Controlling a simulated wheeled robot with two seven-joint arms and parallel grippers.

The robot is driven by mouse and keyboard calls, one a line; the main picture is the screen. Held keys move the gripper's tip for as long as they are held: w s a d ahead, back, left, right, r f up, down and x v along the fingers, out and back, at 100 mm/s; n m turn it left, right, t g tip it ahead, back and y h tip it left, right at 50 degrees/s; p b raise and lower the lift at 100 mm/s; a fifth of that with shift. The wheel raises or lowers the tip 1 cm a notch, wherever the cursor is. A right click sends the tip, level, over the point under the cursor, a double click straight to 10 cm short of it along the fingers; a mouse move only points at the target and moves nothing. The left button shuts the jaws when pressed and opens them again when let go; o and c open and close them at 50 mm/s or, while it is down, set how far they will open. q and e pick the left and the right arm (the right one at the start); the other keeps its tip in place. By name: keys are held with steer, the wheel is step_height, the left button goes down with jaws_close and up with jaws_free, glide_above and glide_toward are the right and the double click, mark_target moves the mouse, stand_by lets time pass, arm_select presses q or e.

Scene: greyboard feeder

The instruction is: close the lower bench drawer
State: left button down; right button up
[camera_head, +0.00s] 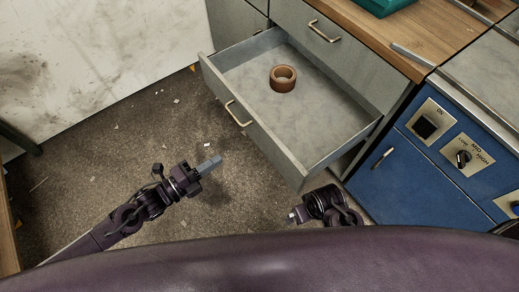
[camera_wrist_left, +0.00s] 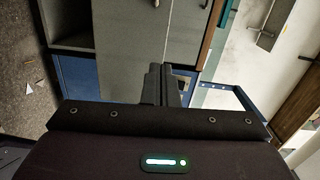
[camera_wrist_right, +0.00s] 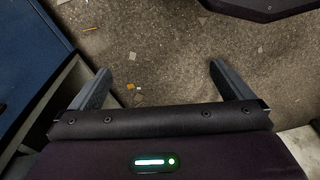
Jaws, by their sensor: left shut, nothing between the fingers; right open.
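The lower bench drawer (camera_head: 276,157) is grey and stands pulled far out of the bench in the head view. Its front panel has a pale bar handle (camera_head: 238,114). A brown ring (camera_head: 283,78) lies inside it. My left gripper (camera_head: 209,163) is shut and empty, in front of the drawer's front panel and apart from it. The left wrist view shows its shut fingers (camera_wrist_left: 164,84). My right gripper (camera_head: 294,215) is near the drawer's near front corner, partly hidden by my body. The right wrist view shows its fingers (camera_wrist_right: 158,82) spread over the floor with nothing between them.
An upper drawer (camera_head: 330,50) with its own handle is shut above. A blue cabinet (camera_head: 405,178) with knobs stands at right. A wooden worktop (camera_head: 400,35) carries a green object (camera_head: 385,5). The speckled floor (camera_head: 120,125) left of the drawer is mostly clear, with small scraps.

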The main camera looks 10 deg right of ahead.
arm_select(q)
steer(key=m, duration=0.1)
glide_toward(266, 133)
steer(key=shift+h, duration=0.3)
steer(key=x, duration=0.5)
steer(key=shift+w+d+f+b, duration=0.1)
steer(key=shift+f+b, duration=0.05)
steer(key=shift+b, duration=0.25)
steer(key=shift+x, duration=0.75)
arm_select(e)
step_height(266, 133, up, 4)
steer(key=shift+a+f, duration=0.15)
steer(key=shift+f, duration=0.1)
steer(key=shift+r, duration=0.1)
arm_select(q)
steer(key=shift+w+d, duration=0.1)
